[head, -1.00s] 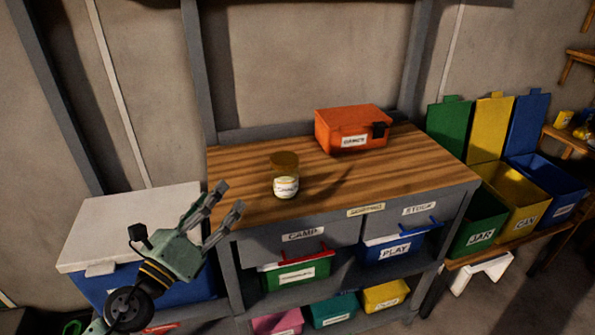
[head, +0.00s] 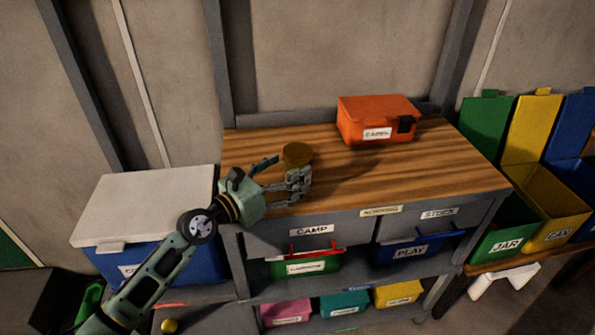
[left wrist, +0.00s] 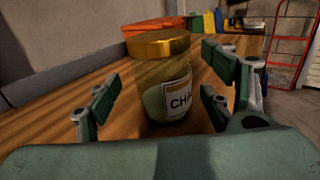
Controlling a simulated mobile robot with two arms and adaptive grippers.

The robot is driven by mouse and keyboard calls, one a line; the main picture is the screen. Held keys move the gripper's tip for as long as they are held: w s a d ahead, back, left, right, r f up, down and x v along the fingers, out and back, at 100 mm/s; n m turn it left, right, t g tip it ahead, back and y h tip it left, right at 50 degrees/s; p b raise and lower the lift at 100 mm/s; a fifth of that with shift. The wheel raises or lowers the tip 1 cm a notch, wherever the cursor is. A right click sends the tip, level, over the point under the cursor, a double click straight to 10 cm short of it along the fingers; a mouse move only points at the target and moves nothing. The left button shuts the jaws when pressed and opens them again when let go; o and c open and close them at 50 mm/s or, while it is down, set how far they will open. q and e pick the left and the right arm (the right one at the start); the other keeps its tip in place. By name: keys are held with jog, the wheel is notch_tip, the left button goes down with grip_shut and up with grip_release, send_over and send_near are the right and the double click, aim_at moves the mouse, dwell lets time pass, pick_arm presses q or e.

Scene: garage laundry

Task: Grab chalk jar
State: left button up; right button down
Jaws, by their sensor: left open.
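The chalk jar (left wrist: 165,85) stands upright on the wooden bench top. It has a gold lid and a label whose visible letters read "CHA". In the head view the lid of the chalk jar (head: 297,154) shows, and my left gripper hides most of its body. My left gripper (head: 284,178) is open at the front left of the bench, with its fingers around the jar. In the left wrist view my left gripper (left wrist: 160,102) has fingers on both sides of the jar, with a visible gap on the left. My right gripper is not in view.
An orange box (head: 378,122) sits at the back of the wooden bench top (head: 435,165). A blue cooler with a white lid (head: 145,205) stands left of the bench. Drawers and colored bins are below, and colored sorting bins (head: 505,240) stand to the right. The bench's right side is clear.

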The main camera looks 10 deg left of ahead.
pick_arm(q)
jog(key=x, duration=0.3)
jog(key=shift+w+d, duration=0.2)
jog(key=shift+w, duration=0.1)
jog(key=c, duration=1.3)
jog(key=shift+c, duration=0.8)
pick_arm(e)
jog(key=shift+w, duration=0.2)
pick_arm(q)
jog(key=shift+r, duration=0.1)
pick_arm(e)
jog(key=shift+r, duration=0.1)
